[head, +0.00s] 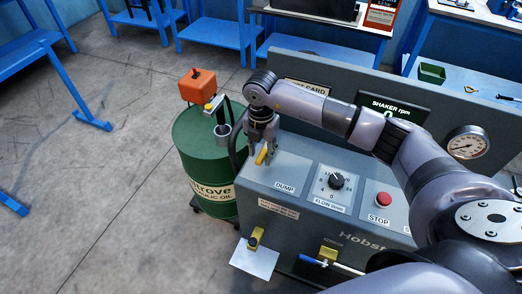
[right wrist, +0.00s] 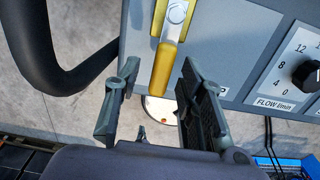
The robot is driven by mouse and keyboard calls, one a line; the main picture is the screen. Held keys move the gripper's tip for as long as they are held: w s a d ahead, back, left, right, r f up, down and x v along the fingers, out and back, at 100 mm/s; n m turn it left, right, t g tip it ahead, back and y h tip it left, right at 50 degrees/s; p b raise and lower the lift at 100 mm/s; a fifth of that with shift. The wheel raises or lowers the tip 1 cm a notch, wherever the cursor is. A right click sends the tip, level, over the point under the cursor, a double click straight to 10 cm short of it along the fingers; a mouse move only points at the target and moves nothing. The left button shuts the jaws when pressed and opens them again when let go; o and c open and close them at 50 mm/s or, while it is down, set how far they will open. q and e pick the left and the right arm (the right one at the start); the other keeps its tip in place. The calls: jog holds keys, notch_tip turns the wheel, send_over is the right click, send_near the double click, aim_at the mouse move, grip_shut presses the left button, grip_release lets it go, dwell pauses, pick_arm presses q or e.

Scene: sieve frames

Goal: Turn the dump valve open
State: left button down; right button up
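The dump valve's yellow lever (head: 262,156) is at the left end of the grey control panel, beside the DUMP label (head: 285,187). In the right wrist view the lever (right wrist: 165,66) runs down from a round grey bolt, its end between my fingers. My right gripper (head: 263,140) is over the lever in the head view. In the right wrist view its fingers (right wrist: 158,98) are spread, one on each side of the lever's end, with gaps visible. Whether the fingers reach around the lever in depth is hard to tell. My left gripper is not in view.
Right of the lever are the FLOW knob (head: 336,181) and red STOP button (head: 383,199). A green oil drum (head: 203,150) stands close on the left, with an orange box (head: 197,85) above it. A black hose (right wrist: 60,75) curves beside the panel. A blue-handled lever (head: 313,261) is on the front.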

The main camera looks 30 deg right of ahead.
aim_at(260, 155)
notch_tip(260, 155, up, 12)
dwell(0.6)
jog(key=shift+a, duration=0.1)
